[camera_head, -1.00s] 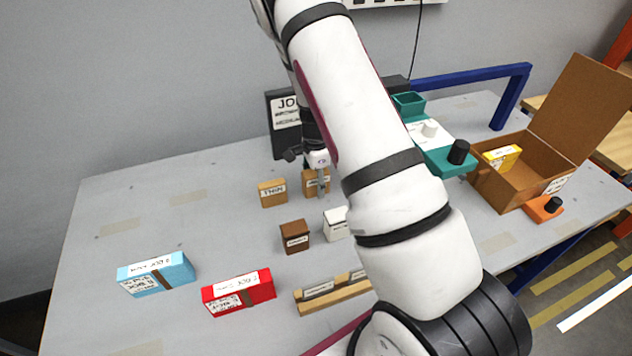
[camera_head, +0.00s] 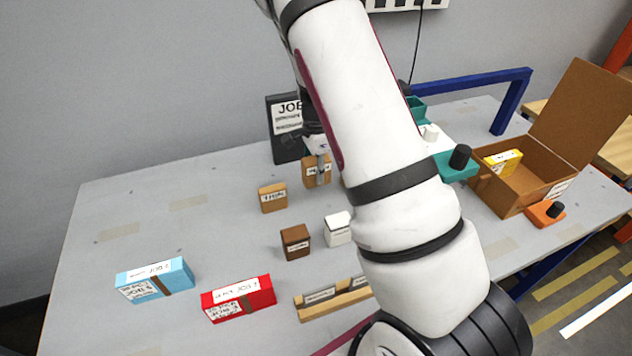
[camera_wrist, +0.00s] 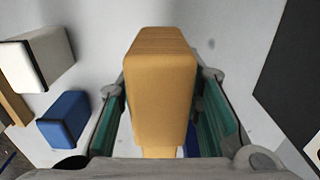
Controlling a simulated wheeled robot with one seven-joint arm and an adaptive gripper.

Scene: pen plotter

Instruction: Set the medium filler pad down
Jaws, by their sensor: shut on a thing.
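The tan medium filler pad (camera_head: 311,173) is upright between the fingers of my gripper (camera_head: 321,172), in front of the black job board. In the wrist view the tan pad (camera_wrist: 163,90) fills the middle, with a green-lined finger on each side. My gripper is shut on it. A finger covers part of its label, so the word cannot be read. I cannot tell whether its bottom touches the table. A similar tan pad marked THIN (camera_head: 273,198) stands on the table to the left and nearer.
The job board (camera_head: 287,128) stands just behind. Brown (camera_head: 295,242) and white (camera_head: 338,228) blocks, a blue box (camera_head: 155,280), a red box (camera_head: 238,298) and a wooden rack (camera_head: 333,300) stand nearer. An open carton (camera_head: 515,190) is at right. The table's left side is clear.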

